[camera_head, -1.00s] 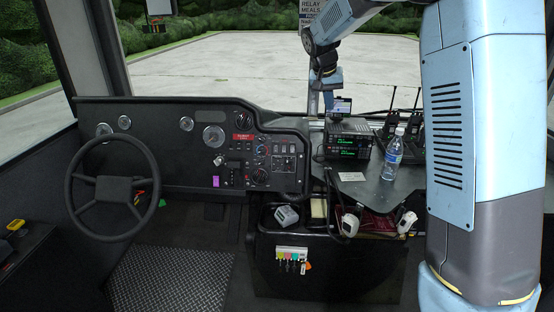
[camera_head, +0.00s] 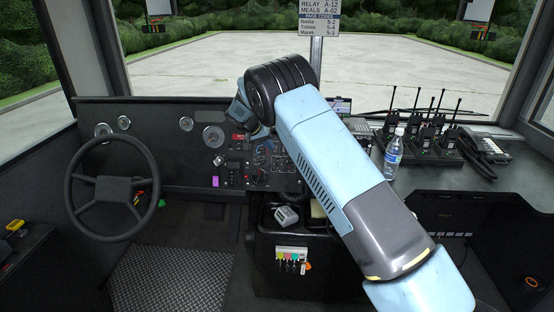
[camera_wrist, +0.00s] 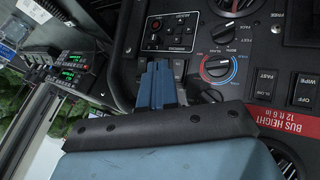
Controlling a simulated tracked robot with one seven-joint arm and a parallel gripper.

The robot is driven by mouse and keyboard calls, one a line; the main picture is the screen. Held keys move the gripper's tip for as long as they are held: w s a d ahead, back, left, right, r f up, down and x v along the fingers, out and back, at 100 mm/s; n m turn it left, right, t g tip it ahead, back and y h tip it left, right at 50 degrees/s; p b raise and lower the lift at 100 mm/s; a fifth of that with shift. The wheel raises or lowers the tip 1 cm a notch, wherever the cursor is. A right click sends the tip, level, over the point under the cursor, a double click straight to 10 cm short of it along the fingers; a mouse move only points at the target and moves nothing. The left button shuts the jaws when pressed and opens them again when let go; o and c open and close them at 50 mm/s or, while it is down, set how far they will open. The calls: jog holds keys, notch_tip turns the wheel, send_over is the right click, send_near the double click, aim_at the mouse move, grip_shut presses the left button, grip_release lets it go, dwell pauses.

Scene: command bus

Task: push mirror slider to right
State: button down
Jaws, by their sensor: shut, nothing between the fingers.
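My gripper (camera_wrist: 160,68) is shut and empty, its blue fingers side by side in the wrist view. I cannot tell whether the fingertips touch the panel. In the head view my arm covers the fingers and part of the dashboard controls.
A red-and-blue-ringed knob (camera_wrist: 218,69) and rocker switches (camera_wrist: 264,85) sit right of the fingers. A radio (camera_wrist: 68,72) stands at the left. A water bottle (camera_head: 394,154) and several handheld radios (camera_head: 430,138) stand on the right counter. The steering wheel (camera_head: 112,236) is far left.

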send_near(285, 163)
jog(key=x, duration=0.5)
dwell(0.3)
jog(key=shift+d, duration=0.15)
